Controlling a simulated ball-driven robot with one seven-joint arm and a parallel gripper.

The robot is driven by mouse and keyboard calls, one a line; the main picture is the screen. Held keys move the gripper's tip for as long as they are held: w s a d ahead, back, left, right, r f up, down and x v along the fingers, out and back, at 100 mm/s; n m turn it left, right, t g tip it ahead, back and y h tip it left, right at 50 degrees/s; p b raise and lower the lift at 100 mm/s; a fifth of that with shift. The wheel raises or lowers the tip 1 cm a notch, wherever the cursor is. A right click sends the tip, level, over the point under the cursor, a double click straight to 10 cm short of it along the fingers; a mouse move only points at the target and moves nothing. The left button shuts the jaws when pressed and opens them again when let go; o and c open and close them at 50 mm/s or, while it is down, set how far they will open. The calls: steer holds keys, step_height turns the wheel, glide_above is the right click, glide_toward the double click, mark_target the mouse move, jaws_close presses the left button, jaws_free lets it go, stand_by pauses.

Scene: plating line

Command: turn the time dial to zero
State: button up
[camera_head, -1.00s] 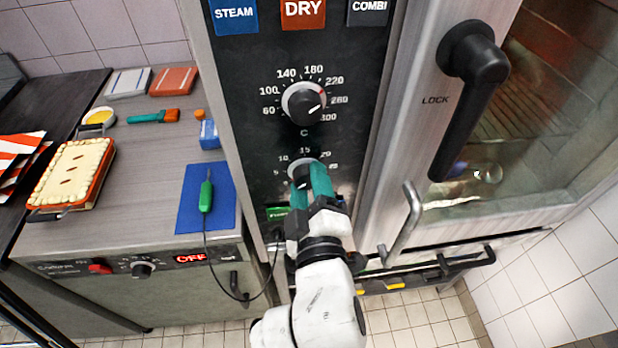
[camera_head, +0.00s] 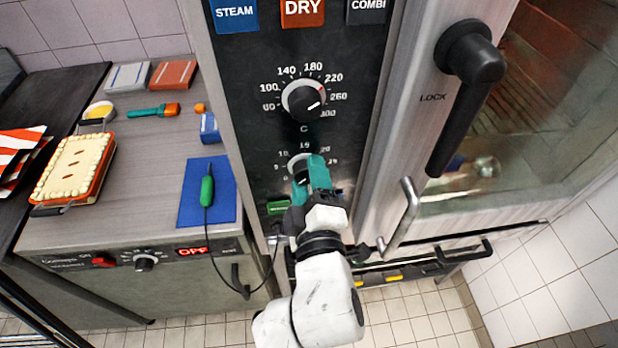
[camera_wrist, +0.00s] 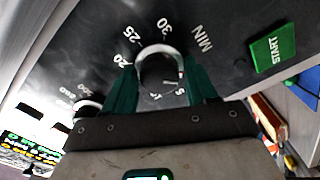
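The time dial (camera_wrist: 160,68) is a dark round knob with a pale ring, below the temperature dial on the oven panel. Its upper part shows in the head view (camera_head: 299,161); the fingers cover much of the rest. In the wrist view its white pointer mark is on the lower right, near the 5. The zero mark is hard to make out there. My gripper (camera_head: 307,176) has teal fingers, one on either side of the knob. In the wrist view the gripper (camera_wrist: 160,80) appears shut on the dial, though exact contact is hard to see.
The temperature dial (camera_head: 304,101) sits just above. A green start button (camera_wrist: 272,52) is beside the time dial. The door handle (camera_head: 468,95) and a metal bracket (camera_head: 404,217) stand out at right. A counter (camera_head: 150,185) with a green probe (camera_head: 207,190) is at left.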

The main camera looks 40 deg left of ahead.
steer(key=shift+o, duration=1.4)
steer(key=b+v, duration=0.1)
steer(key=v, duration=1)
steer(key=shift+a, duration=0.1)
